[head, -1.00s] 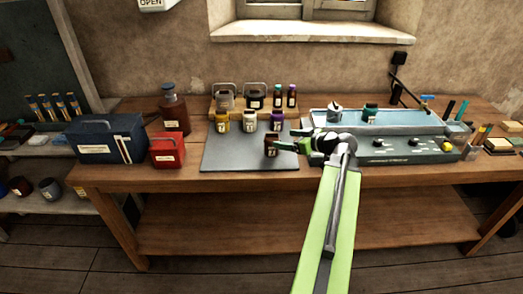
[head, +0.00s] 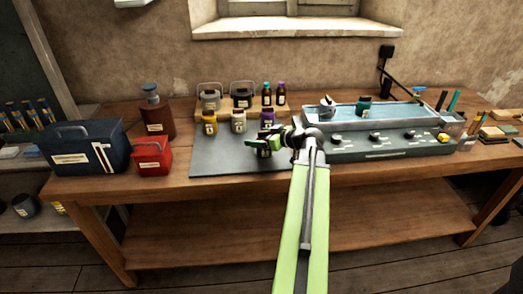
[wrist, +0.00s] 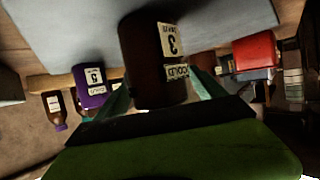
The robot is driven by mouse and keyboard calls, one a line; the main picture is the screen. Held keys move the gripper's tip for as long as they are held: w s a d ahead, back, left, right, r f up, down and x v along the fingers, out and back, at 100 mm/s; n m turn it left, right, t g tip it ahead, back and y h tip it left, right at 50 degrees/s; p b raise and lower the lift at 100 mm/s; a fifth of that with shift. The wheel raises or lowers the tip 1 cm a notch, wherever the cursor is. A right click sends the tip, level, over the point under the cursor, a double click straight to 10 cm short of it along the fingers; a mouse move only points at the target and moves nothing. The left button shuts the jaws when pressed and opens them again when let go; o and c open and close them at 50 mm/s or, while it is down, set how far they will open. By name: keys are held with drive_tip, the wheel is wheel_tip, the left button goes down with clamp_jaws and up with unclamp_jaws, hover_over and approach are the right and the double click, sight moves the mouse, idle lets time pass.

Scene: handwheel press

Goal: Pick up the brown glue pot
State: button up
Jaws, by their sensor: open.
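The brown glue pot (head: 264,152) stands on the grey mat (head: 215,160), near its front right part. In the head view my gripper (head: 260,142) is at the pot and partly hides it. In the wrist view the pot (wrist: 152,65) looks large and dark, with white labels, one reading 3. It lies between the two teal fingers of my gripper (wrist: 160,90). The fingers are open; whether either touches the pot I cannot tell.
A yellow pot (head: 209,124), a pale pot (head: 238,121) and a purple pot (head: 267,119) stand behind. A red box (head: 151,155) and a blue toolbox (head: 85,148) are left. A grey-green unit with knobs (head: 385,142) is close on the right.

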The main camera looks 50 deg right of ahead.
drive_tip(key=shift+w, duration=0.15)
drive_tip(key=c, duration=0.4)
clamp_jaws()
drive_tip(key=shift+r+p, duration=0.6)
drive_tip(key=shift+p, duration=0.05)
wheel_tip(320, 180, up, 4)
drive_tip(key=p, duration=0.4)
drive_tip(key=s+d+r+p, duration=0.5)
drive_tip(key=s+d, duration=0.1)
drive_tip(key=d, duration=0.4)
drive_tip(key=shift+r+p, duration=0.35)
drive_tip(key=shift+p, duration=0.05)
